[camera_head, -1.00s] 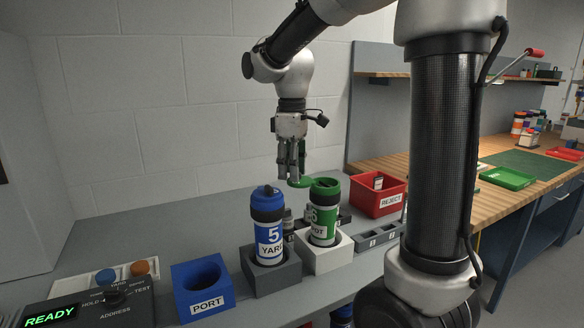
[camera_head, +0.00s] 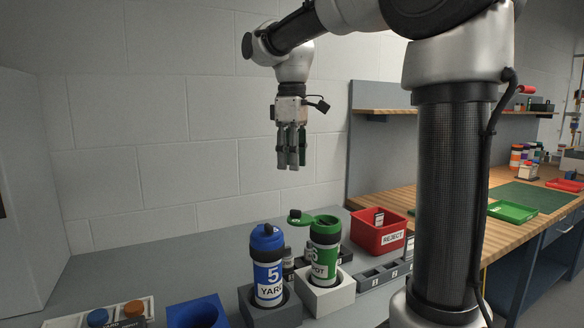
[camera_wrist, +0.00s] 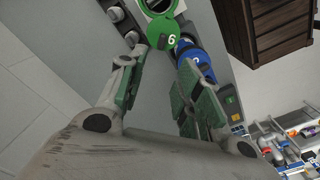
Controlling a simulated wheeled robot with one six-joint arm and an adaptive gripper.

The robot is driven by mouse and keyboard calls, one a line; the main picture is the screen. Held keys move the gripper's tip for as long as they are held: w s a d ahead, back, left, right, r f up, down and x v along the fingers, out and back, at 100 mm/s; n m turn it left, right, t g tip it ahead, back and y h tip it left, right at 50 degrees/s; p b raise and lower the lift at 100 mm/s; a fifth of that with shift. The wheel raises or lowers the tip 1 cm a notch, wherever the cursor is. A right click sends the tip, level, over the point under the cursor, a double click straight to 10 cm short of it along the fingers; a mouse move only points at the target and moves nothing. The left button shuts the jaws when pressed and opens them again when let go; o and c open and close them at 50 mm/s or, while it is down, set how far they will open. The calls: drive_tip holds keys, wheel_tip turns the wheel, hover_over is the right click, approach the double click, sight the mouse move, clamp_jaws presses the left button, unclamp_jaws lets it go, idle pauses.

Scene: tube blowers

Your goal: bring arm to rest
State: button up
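My gripper (camera_head: 291,148) hangs fingers down in free air, well above the tube holders. In the wrist view its two green-padded fingers (camera_wrist: 163,72) stand apart with nothing between them. Below it, a green carrier (camera_head: 325,255) stands in a white holder (camera_head: 328,297) with its green lid (camera_head: 300,217) swung open to the left. The lid, marked 6, also shows in the wrist view (camera_wrist: 162,32). A blue carrier (camera_head: 268,273) marked 5 and YARD stands in a dark grey holder (camera_head: 262,317), with its cap on.
A blue port block (camera_head: 198,314) and a control panel (camera_head: 120,318) are cut off at the bottom edge. A red reject bin (camera_head: 376,238) and a grey numbered rack (camera_head: 384,272) stand to the right. A wooden bench (camera_head: 480,228) lies beyond. Air around my gripper is clear.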

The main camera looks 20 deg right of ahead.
idle(0.4)
wheel_tip(320, 180, down, 4)
drive_tip(key=m, duration=0.3)
drive_tip(key=shift+f+t, duration=0.2)
drive_tip(key=shift+t, duration=0.1)
drive_tip(key=s+d+f+m+t, duration=0.1)
drive_tip(key=s+d+f+m, duration=0.1)
drive_tip(key=s, duration=0.4)
drive_tip(key=s+d+f+m+t, duration=0.1)
drive_tip(key=s+d+f+m, duration=0.1)
drive_tip(key=s, duration=0.5)
drive_tip(key=s+d+f+m+t, duration=0.1)
drive_tip(key=s+d+f, duration=0.1)
drive_tip(key=s, duration=0.5)
drive_tip(key=shift+s+f+m+t, duration=0.2)
drive_tip(key=shift+f+m+t, duration=0.2)
drive_tip(key=shift+f, duration=0.45)
